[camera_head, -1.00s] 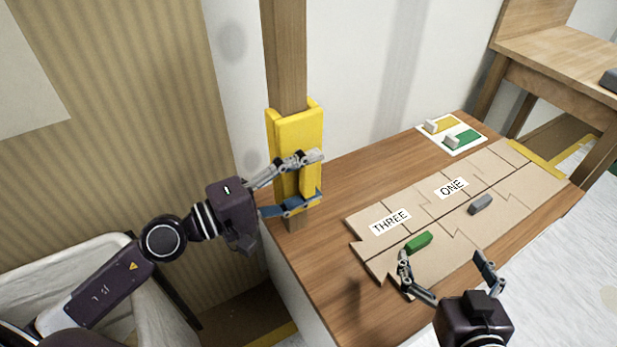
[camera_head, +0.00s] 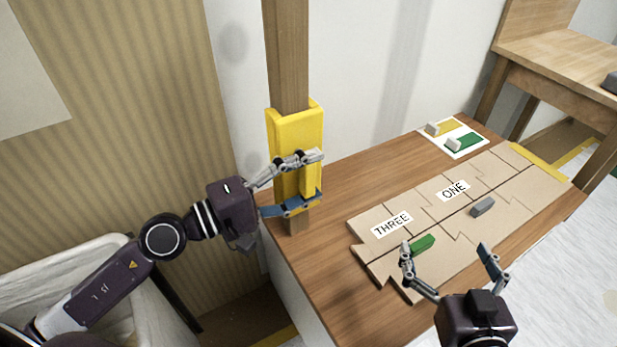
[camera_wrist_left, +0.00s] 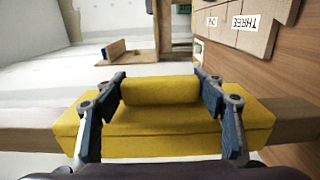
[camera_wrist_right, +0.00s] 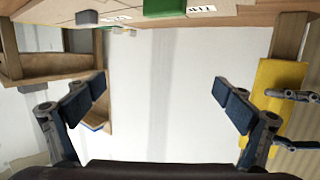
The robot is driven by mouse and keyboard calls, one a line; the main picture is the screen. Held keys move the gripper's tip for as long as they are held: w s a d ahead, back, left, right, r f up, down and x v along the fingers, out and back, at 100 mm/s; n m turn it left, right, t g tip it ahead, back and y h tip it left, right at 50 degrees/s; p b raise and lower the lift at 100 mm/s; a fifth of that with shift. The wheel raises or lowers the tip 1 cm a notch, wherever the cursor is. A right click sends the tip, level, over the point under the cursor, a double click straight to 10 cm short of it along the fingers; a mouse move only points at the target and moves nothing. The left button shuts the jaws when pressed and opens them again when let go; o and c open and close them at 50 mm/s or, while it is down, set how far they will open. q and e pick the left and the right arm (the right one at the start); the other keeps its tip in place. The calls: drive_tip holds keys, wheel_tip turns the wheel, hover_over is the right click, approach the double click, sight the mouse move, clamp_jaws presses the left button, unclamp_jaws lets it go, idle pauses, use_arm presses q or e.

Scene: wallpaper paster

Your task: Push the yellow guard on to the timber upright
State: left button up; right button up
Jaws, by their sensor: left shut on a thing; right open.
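The yellow guard (camera_head: 299,135) sits against the timber upright (camera_head: 288,50) in the head view, its sides reaching around the upright's edges. Whether it is fully seated I cannot tell. My left gripper (camera_head: 316,177) is shut on the raised handle of the guard, one finger above and one below. The left wrist view shows the guard (camera_wrist_left: 165,140) between the fingers, with the upright (camera_wrist_left: 25,138) running out behind it on both sides. My right gripper (camera_head: 448,268) is open and empty over the front of the table. The guard also shows at the right wrist view's edge (camera_wrist_right: 270,110).
The wooden table (camera_head: 335,290) carries tan interlocking panels labelled THREE and ONE, a green block (camera_head: 422,244) and a grey block (camera_head: 483,207). A white card (camera_head: 453,137) with yellow and green patches lies at the back. A white bin (camera_head: 75,262) stands lower left.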

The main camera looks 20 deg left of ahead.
drive_tip(key=shift+r, duration=0.2)
use_arm(q)
drive_tip(key=shift+w+a+r, duration=0.1)
drive_tip(key=shift+w+a, duration=0.05)
drive_tip(key=shift+a, duration=0.05)
use_arm(e)
drive_tip(key=shift+w+a+r+t, duration=0.2)
drive_tip(key=shift+r+t, duration=0.2)
drive_tip(key=shift+r, duration=0.2)
drive_tip(key=shift+r, duration=0.1)
use_arm(q)
drive_tip(key=o, duration=1)
drive_tip(key=shift+o, duration=1.1)
use_arm(e)
drive_tip(key=shift+w+r, duration=0.1)
drive_tip(key=shift+r, duration=0.15)
use_arm(q)
drive_tip(key=shift+o, duration=0.7)
drive_tip(key=shift+o, duration=1.4)
